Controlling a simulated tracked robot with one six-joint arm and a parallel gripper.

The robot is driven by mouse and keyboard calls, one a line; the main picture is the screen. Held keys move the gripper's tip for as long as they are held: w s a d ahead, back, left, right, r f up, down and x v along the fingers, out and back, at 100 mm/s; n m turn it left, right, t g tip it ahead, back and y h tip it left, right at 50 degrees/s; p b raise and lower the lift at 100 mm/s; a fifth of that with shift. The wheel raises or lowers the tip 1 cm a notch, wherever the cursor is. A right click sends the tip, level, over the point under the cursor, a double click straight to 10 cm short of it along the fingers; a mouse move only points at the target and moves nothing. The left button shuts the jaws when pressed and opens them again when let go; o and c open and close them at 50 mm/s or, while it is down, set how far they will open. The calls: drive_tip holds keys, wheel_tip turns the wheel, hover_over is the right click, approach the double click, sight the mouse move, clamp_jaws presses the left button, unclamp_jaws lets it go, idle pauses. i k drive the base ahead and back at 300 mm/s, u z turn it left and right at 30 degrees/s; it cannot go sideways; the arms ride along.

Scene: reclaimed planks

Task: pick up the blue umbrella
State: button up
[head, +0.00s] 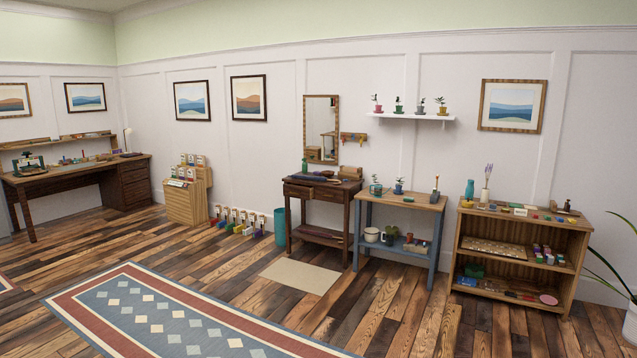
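No blue umbrella can be made out for certain in the head view. A small dark bluish long shape (304,178) lies on top of the dark wooden console table (318,192), but it is too small to tell what it is. A teal cylindrical bin (280,226) stands on the floor at the left of that table; its inside is hidden. My gripper is not in view.
A blue-legged bench (434,244) and an open wooden shelf (462,238) stand right of the console. A small beige mat (301,276) lies before it, and a patterned rug (150,312) covers the left foreground. The plank floor between is clear.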

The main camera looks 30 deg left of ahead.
sight(317, 178)
drive_tip(key=u, duration=1.2)
drive_tip(key=i, duration=3.05)
drive_tip(key=z, duration=0.05)
